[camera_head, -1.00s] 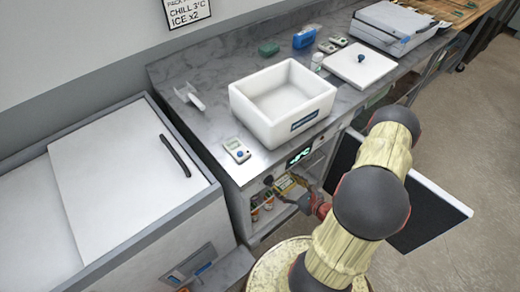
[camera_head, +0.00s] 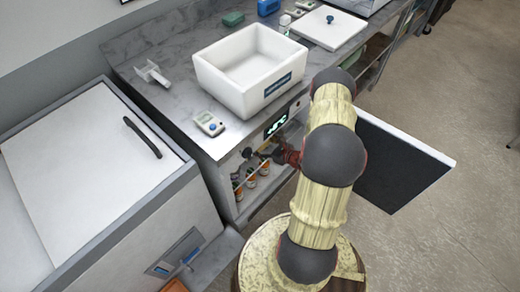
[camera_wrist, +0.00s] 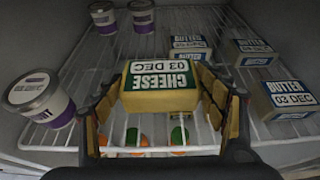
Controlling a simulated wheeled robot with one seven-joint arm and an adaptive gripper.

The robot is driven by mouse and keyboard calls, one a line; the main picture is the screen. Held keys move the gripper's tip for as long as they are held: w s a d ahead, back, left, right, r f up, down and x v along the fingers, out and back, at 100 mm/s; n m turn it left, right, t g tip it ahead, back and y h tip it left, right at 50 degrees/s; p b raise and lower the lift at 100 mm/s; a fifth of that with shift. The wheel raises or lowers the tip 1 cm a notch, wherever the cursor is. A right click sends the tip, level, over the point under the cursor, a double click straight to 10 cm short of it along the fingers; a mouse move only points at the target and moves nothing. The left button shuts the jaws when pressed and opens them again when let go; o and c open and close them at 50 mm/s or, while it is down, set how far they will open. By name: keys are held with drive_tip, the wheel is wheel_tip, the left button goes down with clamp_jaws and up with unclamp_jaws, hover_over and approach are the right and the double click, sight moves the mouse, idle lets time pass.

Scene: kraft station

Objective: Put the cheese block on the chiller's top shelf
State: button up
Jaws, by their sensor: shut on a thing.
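The yellow cheese block (camera_wrist: 160,92), with a green and white label dated 03 DEC, is between the fingers of my gripper (camera_wrist: 160,105) in the wrist view. The fingers are shut on its two sides. It is inside the chiller (camera_head: 222,192), over the wire top shelf (camera_wrist: 205,22); I cannot tell whether it touches the wires. In the head view my gripper (camera_head: 262,153) reaches into the chiller's opening, and the cheese cannot be made out there. The chiller door (camera_head: 400,170) stands open at the right.
Several butter packs (camera_wrist: 290,98) stand right of and behind the cheese. Yogurt tubs (camera_wrist: 38,97) stand at left and back. Jars (camera_wrist: 137,138) show below the shelf wires. A white box (camera_head: 250,75) and a thermometer (camera_head: 209,123) sit on the counter above.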

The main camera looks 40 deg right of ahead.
drive_tip(key=f, duration=0.2)
drive_tip(key=f+b, duration=0.1)
drive_tip(key=shift+w+d+f, duration=0.1)
drive_tip(key=shift+w+f, duration=0.1)
drive_tip(key=shift+f, duration=0.2)
drive_tip(key=shift+r, duration=0.1)
drive_tip(key=o, duration=1.4)
drive_tip(key=shift+o, duration=0.4)
